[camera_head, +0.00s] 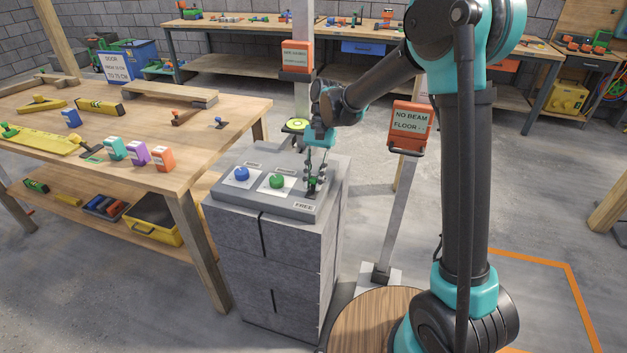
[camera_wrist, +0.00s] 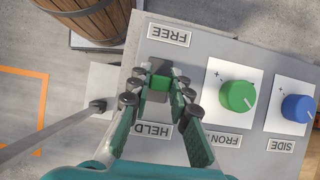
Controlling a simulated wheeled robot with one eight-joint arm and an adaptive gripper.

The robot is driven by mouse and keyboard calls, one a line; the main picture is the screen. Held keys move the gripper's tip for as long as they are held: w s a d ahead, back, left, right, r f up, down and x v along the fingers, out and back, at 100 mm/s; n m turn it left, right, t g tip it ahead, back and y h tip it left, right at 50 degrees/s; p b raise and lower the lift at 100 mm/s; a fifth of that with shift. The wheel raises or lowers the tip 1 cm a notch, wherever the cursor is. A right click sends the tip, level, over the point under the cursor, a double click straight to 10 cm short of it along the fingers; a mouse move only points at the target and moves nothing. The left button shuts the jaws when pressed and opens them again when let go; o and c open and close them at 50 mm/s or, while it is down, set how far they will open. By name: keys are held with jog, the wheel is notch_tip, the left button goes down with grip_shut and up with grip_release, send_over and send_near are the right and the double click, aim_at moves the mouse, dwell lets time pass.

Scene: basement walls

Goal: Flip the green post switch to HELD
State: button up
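The grey switch box (camera_head: 295,208) stands on a grey cabinet. My gripper (camera_head: 315,175) reaches down at its right end. In the wrist view my gripper (camera_wrist: 157,90) has a finger on each side of the green post switch (camera_wrist: 160,81). I cannot tell whether the fingers touch it. The switch sits between the FREE label (camera_wrist: 168,35) and the HELD label (camera_wrist: 152,130); its lean is unclear. In the head view the fingers largely hide it.
A green knob (camera_wrist: 237,96), marked FRONT, and a blue knob (camera_wrist: 297,108), marked SIDE, sit beside the switch. A grey post with an orange "NO BEAM" sign (camera_head: 410,127) stands to the right. A workbench (camera_head: 235,110) is at the left.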

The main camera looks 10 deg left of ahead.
jog(key=o, duration=0.4)
jog(key=v, duration=1.2)
jog(key=shift+d, duration=0.1)
jog(key=s+d+f+t, duration=0.3)
jog(key=s+d+f, duration=0.2)
jog(key=d, duration=0.5)
jog(key=s+d+f+n+t, duration=0.1)
jog(key=s+d+f+t, duration=0.2)
jog(key=d, duration=0.7)
jog(key=s+d+f+t, duration=0.4)
jog(key=s+d+f, duration=0.4)
jog(key=d, duration=0.2)
jog(key=shift+s+d+n+h, duration=0.3)
jog(key=shift+h, duration=0.1)
